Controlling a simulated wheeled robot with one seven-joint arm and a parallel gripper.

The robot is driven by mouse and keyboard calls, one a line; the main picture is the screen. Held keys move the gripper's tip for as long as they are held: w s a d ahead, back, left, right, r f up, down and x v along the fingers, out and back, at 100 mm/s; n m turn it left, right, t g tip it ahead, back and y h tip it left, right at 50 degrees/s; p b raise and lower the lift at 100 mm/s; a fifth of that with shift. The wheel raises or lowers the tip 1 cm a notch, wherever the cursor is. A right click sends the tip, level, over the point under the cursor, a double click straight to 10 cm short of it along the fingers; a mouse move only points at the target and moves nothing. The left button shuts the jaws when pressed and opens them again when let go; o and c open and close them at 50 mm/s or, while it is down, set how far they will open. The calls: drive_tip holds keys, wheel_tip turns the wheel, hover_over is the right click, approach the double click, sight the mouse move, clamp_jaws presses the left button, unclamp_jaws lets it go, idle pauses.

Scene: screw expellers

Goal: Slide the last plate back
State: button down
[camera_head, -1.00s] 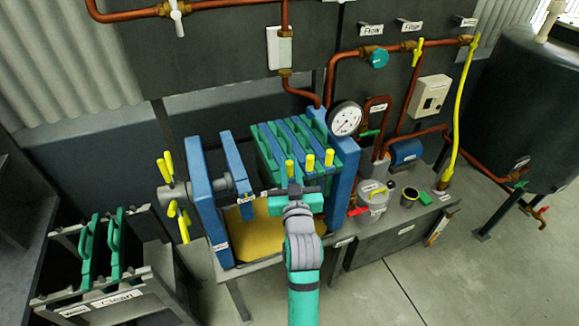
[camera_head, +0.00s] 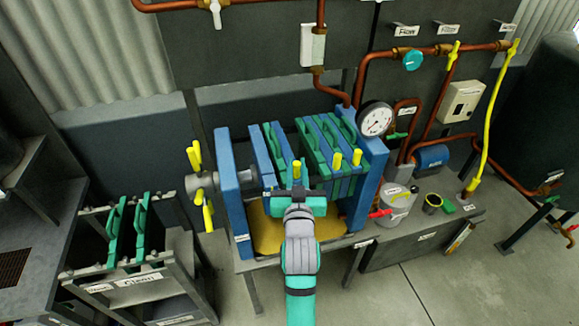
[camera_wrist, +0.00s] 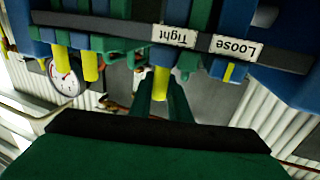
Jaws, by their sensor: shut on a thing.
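The filter press holds a stack of green and blue plates (camera_head: 330,148) against its right end block. The wrist view, upside down, shows the yellow handle (camera_wrist: 161,82) between my two fingers. Two other yellow handles (camera_head: 346,158) stand to the right. The plate's lower part is partly hidden by my gripper.
A front rail carries "Tight" (camera_wrist: 174,36) and "Loose" (camera_wrist: 236,46) labels. A yellow tray (camera_head: 270,232) lies below the plates. A rack (camera_head: 150,245) with green plates stands at left. A gauge (camera_head: 375,119), pipes and a pot (camera_head: 396,203) are at right.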

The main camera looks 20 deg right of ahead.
drive_tip(key=shift+a, duration=0.1)
drive_tip(key=c, duration=1.7)
unclamp_jaws()
drive_tip(key=shift+o, duration=0.2)
drive_tip(key=v, duration=1.1)
